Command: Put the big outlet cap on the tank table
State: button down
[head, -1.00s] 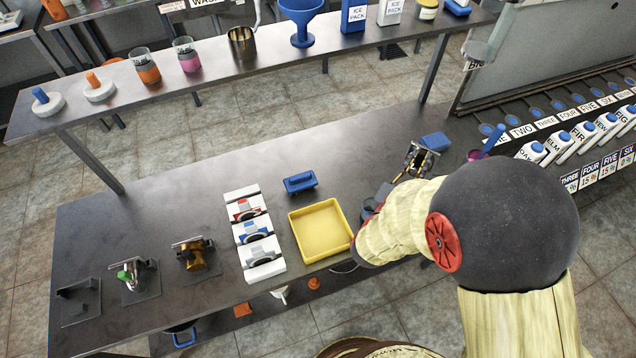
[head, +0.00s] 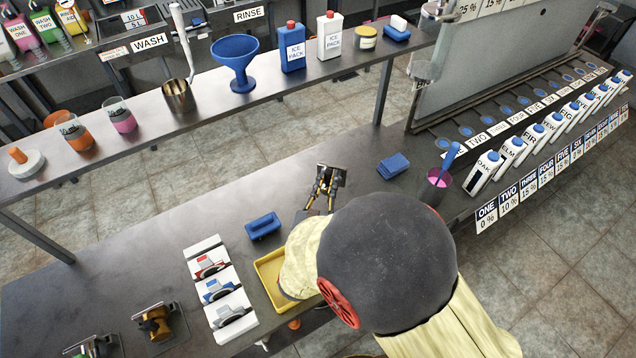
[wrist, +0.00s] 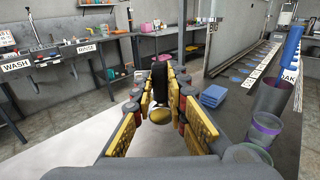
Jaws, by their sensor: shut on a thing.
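My gripper (head: 328,181) is above the long grey table (head: 150,240) in the head view, left of the blue sponge-like block (head: 393,165). In the wrist view my gripper (wrist: 161,75) is shut on a dark, narrow thing, seen nearly edge-on, which looks like the big outlet cap (wrist: 161,84). It stands upright between the fingertips. A round yellowish patch shows just below it; I cannot tell what that is. In the head view the held thing is too small to make out clearly.
A blue block (head: 263,226) and a yellow tray (head: 270,282), partly hidden by my arm, lie on the table. A purple cup (head: 435,188) stands right. A raised shelf (head: 200,115) runs behind.

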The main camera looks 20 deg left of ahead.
jog(key=w+a+f+b, duration=0.1)
jog(key=w+f, duration=0.2)
jog(key=w+a+f+b, duration=0.1)
jog(key=w+f+b, duration=0.1)
jog(key=w+f, duration=0.1)
jog(key=w+a+f+b, duration=0.1)
jog(key=w+f+b, duration=0.1)
jog(key=f, duration=0.3)
jog(key=shift+w+a+f, duration=0.1)
jog(key=shift+w+f, duration=0.05)
jog(key=shift+w, duration=0.65)
jog(key=c, duration=2.2)
grip_release()
jog(key=shift+f, duration=0.2)
jog(key=shift+c, duration=0.2)
jog(key=o, duration=0.4)
jog(key=shift+r, duration=0.1)
jog(key=shift+c, duration=0.2)
jog(key=shift+o, duration=0.6)
